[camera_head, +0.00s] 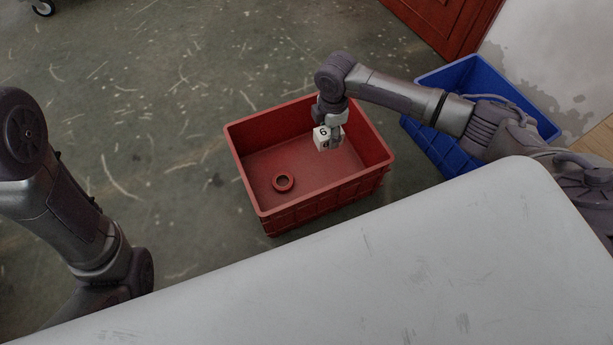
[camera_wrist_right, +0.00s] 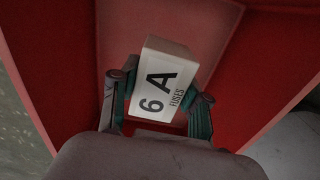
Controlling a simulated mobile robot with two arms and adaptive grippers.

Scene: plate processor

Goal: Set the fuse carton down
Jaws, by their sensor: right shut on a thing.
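A red ring (camera_head: 283,182) lies on the crate floor at the left. A blue crate (camera_head: 440,150) stands to the right, partly behind my right arm. A pale tabletop (camera_head: 400,265) fills the front. The floor left of the red crate is clear.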

